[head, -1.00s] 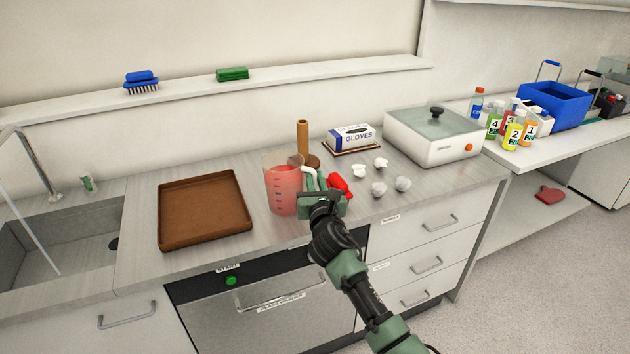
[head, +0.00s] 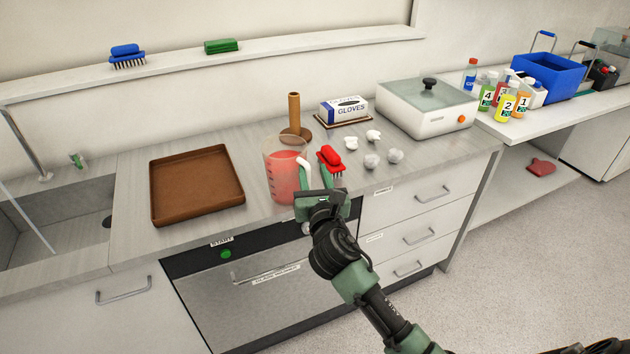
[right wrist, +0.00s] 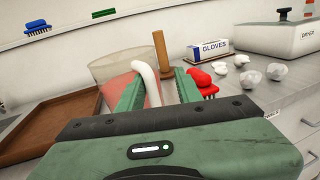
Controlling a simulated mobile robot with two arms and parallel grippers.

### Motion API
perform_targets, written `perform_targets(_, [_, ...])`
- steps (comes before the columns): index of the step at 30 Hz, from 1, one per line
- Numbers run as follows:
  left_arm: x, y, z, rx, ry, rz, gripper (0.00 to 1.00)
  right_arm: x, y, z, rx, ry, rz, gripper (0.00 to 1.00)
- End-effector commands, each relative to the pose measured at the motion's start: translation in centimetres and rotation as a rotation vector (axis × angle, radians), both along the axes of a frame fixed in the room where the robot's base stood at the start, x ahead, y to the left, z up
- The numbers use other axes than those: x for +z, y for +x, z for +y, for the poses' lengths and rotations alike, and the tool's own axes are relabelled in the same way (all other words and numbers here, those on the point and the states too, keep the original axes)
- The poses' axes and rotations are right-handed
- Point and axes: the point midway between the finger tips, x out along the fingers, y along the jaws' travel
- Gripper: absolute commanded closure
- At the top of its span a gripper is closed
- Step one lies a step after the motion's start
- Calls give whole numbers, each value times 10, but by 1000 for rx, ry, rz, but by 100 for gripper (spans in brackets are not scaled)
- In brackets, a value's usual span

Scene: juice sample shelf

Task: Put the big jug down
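The big jug (head: 283,178) is clear with red liquid and stands upright on the counter, right of the brown tray. It also shows in the right wrist view (right wrist: 112,68), partly hidden by my gripper. Its white handle (right wrist: 147,80) faces my right gripper. My right gripper (head: 321,188) is at the counter's front edge, close to the handle. In the right wrist view its two green fingers (right wrist: 158,88) are apart, with the handle between or just beyond them and a gap at the right finger. My left gripper is not in view.
The brown tray (head: 196,188) lies left of the jug. A red brush (head: 330,160), a wooden stand (head: 295,120), several white crumpled pieces (head: 373,136) and a glove box (head: 343,109) are close on the right and behind. A sink (head: 60,225) is at far left.

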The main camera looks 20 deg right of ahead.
Motion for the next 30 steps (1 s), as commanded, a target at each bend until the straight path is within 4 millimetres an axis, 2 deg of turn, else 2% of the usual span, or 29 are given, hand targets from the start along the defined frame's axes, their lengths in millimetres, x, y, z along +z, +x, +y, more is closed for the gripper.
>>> perform_targets(3, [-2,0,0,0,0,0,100,0,-16,4,2,1,-2,65])
perform_targets(6, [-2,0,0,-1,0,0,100,1,-22,6,2,0,-3,65])
perform_targets(15, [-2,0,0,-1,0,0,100,1,-25,6,1,0,-3,65])
perform_targets(17, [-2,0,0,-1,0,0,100,1,-25,6,1,0,-3,51])
perform_targets(22, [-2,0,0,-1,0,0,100,1,-24,6,1,1,-2,4])
perform_targets(23, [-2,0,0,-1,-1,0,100,1,-24,6,1,1,-2,0])
perform_targets(30, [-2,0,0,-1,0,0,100,1,-25,6,1,1,-2,0])
